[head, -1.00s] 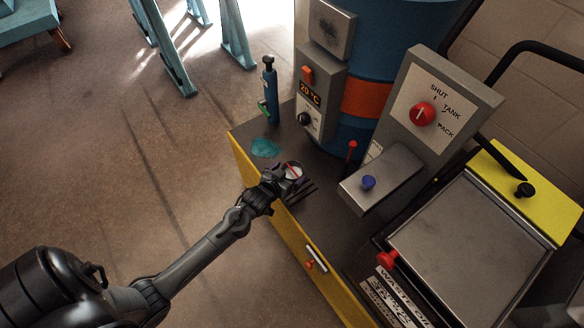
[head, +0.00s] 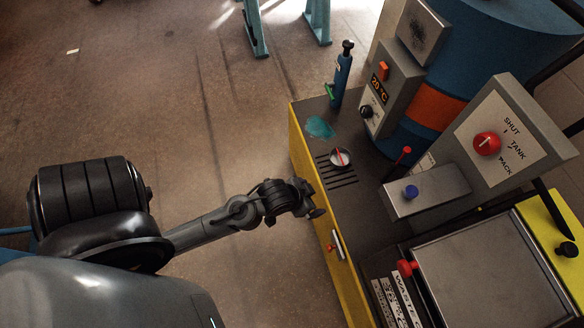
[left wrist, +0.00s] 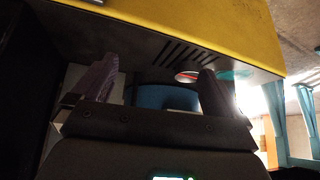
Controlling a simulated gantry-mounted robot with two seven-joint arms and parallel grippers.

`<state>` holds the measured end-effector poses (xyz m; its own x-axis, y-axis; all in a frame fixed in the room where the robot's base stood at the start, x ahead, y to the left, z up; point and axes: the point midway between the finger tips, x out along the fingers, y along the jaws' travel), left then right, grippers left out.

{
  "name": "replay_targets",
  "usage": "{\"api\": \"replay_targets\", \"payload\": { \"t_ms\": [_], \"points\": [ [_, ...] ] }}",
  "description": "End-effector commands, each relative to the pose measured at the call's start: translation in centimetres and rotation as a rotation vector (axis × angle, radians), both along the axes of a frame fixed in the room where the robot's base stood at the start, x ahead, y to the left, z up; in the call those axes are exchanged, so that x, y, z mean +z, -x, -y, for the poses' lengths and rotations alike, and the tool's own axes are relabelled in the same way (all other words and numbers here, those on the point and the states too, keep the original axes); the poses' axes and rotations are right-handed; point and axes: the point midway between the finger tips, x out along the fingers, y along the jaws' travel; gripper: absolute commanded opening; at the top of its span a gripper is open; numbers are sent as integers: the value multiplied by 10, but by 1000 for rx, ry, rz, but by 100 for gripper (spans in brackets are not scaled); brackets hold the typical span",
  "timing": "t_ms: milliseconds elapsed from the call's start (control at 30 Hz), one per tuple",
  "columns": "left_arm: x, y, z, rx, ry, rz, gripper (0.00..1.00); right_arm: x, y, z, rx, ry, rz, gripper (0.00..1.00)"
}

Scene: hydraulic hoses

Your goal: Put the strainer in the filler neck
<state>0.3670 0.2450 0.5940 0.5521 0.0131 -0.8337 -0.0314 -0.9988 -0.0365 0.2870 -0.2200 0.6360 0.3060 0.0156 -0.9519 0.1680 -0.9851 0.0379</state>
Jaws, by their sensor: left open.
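A small round pale piece with a dark rim and a red bar across its top (head: 340,157) looks like the strainer. It sits at the slotted part of the dark cart top, and it also shows in the left wrist view (left wrist: 188,75). I cannot make out a separate filler neck, nor whether this piece sits in one. My left gripper (head: 314,203) is beside the cart's yellow edge, apart from the round piece and nearer the front. In the left wrist view, its two fingers (left wrist: 155,88) are spread with nothing between them. My right gripper is not in view.
A blue bottle (head: 342,76) and a teal puddle (head: 319,127) are behind the round piece.

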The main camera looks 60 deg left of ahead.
Motion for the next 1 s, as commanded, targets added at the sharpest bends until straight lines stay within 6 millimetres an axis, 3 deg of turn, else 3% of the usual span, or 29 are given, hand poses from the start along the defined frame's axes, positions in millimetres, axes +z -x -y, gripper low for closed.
{"api": "replay_targets", "payload": {
  "t_ms": [167,300,533,833,1000],
  "points": [
    [28,51,21,-82,-12,-176,100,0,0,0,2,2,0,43],
    [39,74,27,-116,-21,-252,100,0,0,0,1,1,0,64],
    [43,81,28,-126,-24,-274,100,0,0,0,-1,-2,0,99],
    [44,80,28,-125,-24,-273,100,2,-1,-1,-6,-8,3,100],
    [61,80,28,-125,-24,-273,100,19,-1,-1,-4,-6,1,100]
  ]
}}
